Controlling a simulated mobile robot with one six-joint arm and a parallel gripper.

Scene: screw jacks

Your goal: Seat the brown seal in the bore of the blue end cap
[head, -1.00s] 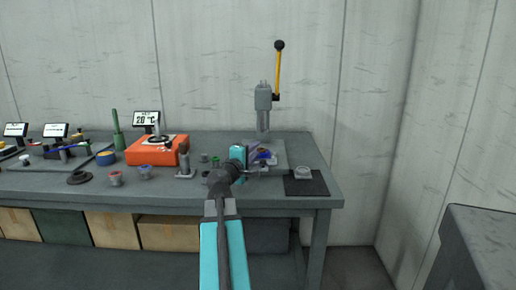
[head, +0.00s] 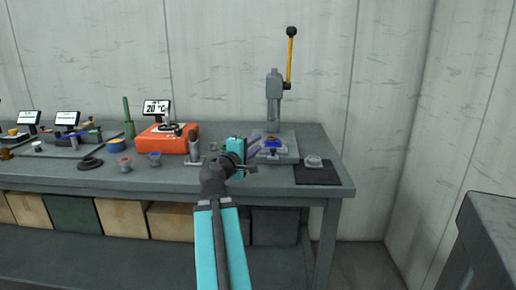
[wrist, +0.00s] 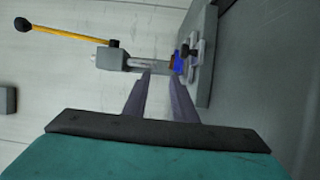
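The blue end cap (head: 270,151) sits on the press base, below the ram. It also shows in the wrist view (wrist: 181,59), turned sideways. The brown seal (head: 271,143) shows as a small brown patch at the cap's top, and in the wrist view (wrist: 173,62) on the cap's side facing the ram. I cannot tell how deep it sits in the bore. My gripper (head: 257,150) is just left of the cap. In the wrist view its two fingers (wrist: 160,76) are apart with nothing between them, pointing toward the ram and cap.
The grey press (head: 273,95) has a raised yellow lever (head: 290,60) with a black knob. A dark mat (head: 317,175) with a grey ring part (head: 314,161) lies right of it. An orange heater (head: 163,140) and several small parts stand left. Another grey surface (head: 490,240) is at far right.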

